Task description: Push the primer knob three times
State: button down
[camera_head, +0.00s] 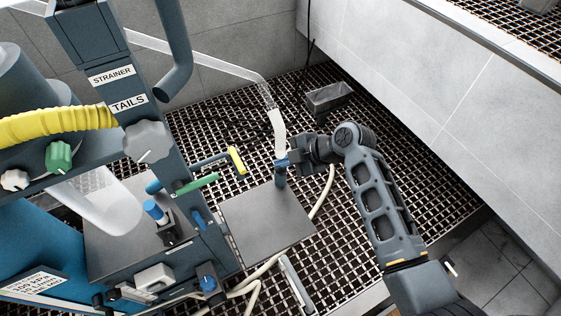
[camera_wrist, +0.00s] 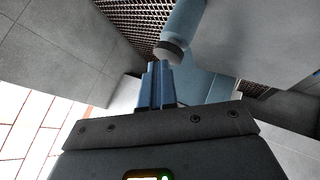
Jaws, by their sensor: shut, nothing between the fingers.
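My gripper (camera_head: 284,162) is shut and empty at the top of a short blue-grey post (camera_head: 281,180) by the back edge of a grey plate. In the wrist view my gripper's fingers (camera_wrist: 157,72) are together, close to the dark end (camera_wrist: 169,50) of a blue-grey cylinder. I cannot tell whether they touch, or whether this is the primer knob, as no label shows. A blue knob (camera_head: 154,211) sits on a dark bracket at the left, well away from my gripper.
The grey plate (camera_head: 268,225) lies on the grated floor. Yellow (camera_head: 237,160) and green (camera_head: 196,184) handles stand left of my gripper. A clear pipe (camera_head: 200,58) with a pale hose passes behind it. A grey tray (camera_head: 329,98) lies further back. A tiled wall (camera_head: 440,95) bounds the right.

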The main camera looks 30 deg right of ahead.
jog(key=shift+r+p, duration=0.85)
jog(key=shift+r, duration=0.5)
notch_tip(320, 180, up, 5)
jog(key=p, duration=0.3)
dwell(0.4)
